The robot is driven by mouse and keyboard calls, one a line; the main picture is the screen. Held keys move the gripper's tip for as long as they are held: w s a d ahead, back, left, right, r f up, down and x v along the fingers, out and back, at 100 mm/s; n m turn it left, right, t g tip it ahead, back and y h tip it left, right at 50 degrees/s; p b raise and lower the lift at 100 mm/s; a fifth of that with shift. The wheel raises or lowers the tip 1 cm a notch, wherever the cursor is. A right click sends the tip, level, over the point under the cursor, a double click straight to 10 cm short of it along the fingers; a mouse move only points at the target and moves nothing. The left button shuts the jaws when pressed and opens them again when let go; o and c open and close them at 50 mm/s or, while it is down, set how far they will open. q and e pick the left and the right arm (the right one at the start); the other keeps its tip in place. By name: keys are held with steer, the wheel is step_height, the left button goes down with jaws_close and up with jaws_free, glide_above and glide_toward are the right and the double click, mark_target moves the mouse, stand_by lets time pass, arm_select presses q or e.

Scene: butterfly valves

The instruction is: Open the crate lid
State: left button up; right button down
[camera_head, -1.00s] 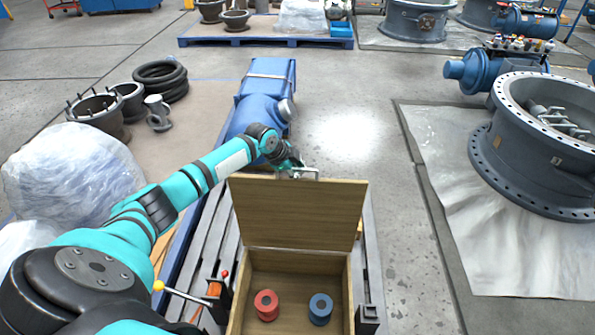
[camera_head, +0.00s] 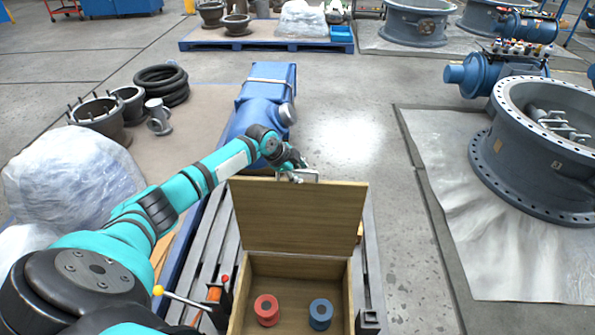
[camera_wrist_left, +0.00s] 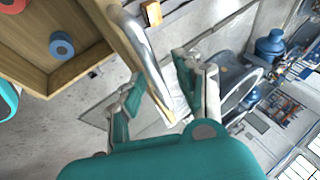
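The wooden crate (camera_head: 237,300) stands in front of me in the head view. Its lid (camera_head: 298,220) is raised and stands up at the far side, leaving the inside uncovered. A metal handle (camera_wrist_left: 146,50) is on the lid in the left wrist view. My left gripper (camera_head: 300,173) is at the lid's top edge by the handle. In the left wrist view my left gripper (camera_wrist_left: 160,75) has its fingers apart, with the handle between them; no firm grip shows. A red spool (camera_head: 267,309) and a blue spool (camera_head: 320,312) stand inside the crate. My right gripper is not in view.
The crate rests on a slatted surface (camera_head: 205,262). A blue machine part (camera_head: 262,105) lies beyond the lid. A lever with a yellow knob (camera_head: 158,290) is left of the crate. A large flanged valve (camera_head: 535,150) is at right; floor between is clear.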

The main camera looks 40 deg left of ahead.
arm_select(q)
steer(key=v, duration=1.2)
steer(key=shift+f, duration=0.1)
